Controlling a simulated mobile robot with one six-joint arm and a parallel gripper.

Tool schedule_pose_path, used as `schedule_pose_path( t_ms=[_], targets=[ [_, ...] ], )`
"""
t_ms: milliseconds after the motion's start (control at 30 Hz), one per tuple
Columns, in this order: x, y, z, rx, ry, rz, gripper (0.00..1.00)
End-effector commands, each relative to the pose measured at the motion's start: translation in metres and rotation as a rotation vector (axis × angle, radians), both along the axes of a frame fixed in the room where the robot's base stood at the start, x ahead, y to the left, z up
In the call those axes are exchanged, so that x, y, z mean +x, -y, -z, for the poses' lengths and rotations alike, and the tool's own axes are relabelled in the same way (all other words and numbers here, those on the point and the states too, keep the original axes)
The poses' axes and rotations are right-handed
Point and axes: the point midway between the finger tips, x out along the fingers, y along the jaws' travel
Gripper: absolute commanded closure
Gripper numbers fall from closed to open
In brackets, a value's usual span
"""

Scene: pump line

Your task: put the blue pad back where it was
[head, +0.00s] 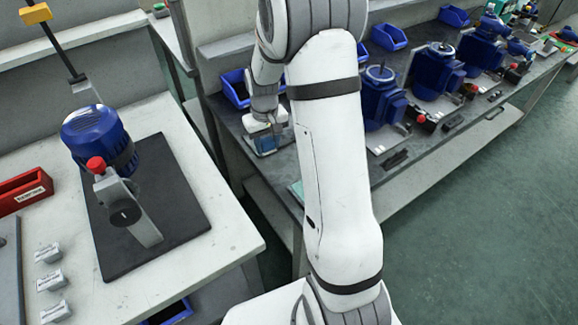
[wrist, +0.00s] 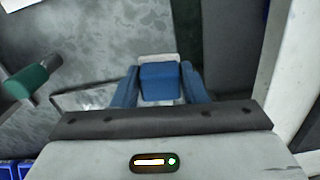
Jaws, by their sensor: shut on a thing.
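My gripper (head: 264,134) is low over the dark bench top at the centre left of the head view, partly beside my own arm. In the wrist view my gripper (wrist: 160,72) has its two blue fingers shut on a small blue block-like pad (wrist: 160,84). A pale edge shows just beyond the pad. In the head view a blue patch shows under the gripper, too small to tell pad from fingers. I cannot tell whether the pad touches the surface below.
Blue bins (head: 388,37) and several blue pumps (head: 380,98) line the dark bench (head: 400,170). In the wrist view a green cylinder (wrist: 28,82) lies left of the fingers. A nearer table holds a blue motor (head: 97,138) on a dark mat (head: 180,205).

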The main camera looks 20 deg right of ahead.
Motion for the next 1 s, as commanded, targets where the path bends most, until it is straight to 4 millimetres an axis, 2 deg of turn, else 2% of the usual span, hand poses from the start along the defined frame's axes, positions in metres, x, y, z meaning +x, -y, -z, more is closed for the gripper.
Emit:
schedule_pose_path(
  t_ms=[33, 100, 233, 500, 733, 900, 1000],
  targets=[
    [0.002, 0.018, 0.004, -0.001, 0.004, -0.018, 0.82],
    [0.003, 0.037, -0.001, -0.001, 0.004, -0.056, 0.82],
    [0.001, 0.056, -0.001, 0.0, -0.001, -0.1, 0.82],
    [0.001, 0.057, 0.043, 0.001, -0.003, -0.112, 0.82],
    [0.001, 0.057, 0.062, 0.001, -0.002, -0.111, 0.82],
    [0.001, 0.057, 0.087, 0.001, -0.004, -0.111, 0.82],
    [0.002, 0.057, 0.09, 0.0, 0.0, -0.111, 0.82]
  ],
)
